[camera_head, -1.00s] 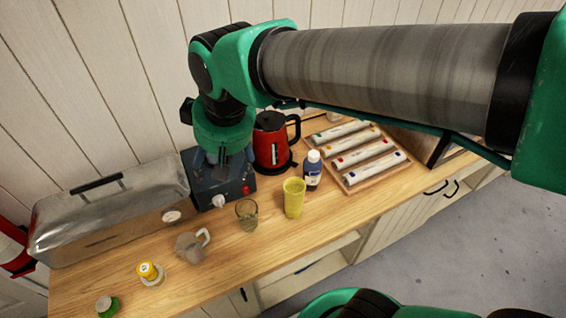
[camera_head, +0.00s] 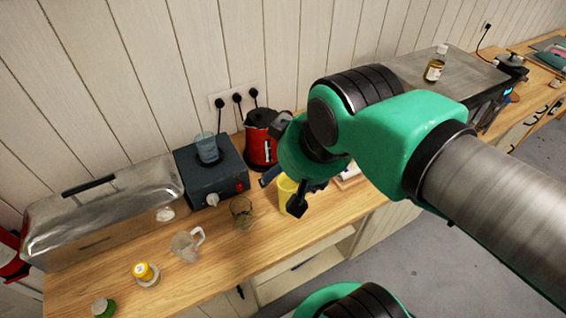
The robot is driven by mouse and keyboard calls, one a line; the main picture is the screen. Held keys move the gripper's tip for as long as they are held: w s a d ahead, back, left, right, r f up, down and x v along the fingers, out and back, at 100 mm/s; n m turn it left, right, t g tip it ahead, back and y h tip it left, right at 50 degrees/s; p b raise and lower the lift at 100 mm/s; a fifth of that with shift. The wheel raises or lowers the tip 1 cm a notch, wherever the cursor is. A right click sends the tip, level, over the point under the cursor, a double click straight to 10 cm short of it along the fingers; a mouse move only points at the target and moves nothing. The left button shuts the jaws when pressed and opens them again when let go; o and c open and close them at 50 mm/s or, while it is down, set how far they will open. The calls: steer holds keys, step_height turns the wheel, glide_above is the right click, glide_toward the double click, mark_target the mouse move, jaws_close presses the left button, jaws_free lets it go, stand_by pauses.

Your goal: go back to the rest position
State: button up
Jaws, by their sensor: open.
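My gripper (camera_head: 283,192) is open and hangs over the right part of the wooden counter (camera_head: 222,244). Its black fingers show in front of the yellow cup (camera_head: 287,186) and partly cover it. I see nothing held between them. A clear bluish beaker (camera_head: 207,147) stands on the dark box-shaped device (camera_head: 212,177) to the left of my gripper. The red kettle (camera_head: 259,147) stands behind my gripper, and my wrist covers part of its right side.
A glass (camera_head: 241,211), a clear mug (camera_head: 187,244), a yellow-capped jar (camera_head: 144,272) and a green lid (camera_head: 104,307) stand along the counter's front. A metal case (camera_head: 103,214) lies at the left. A bottle (camera_head: 435,64) stands on a grey surface at the right.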

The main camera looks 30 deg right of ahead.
steer(key=shift+f+b, duration=1.6)
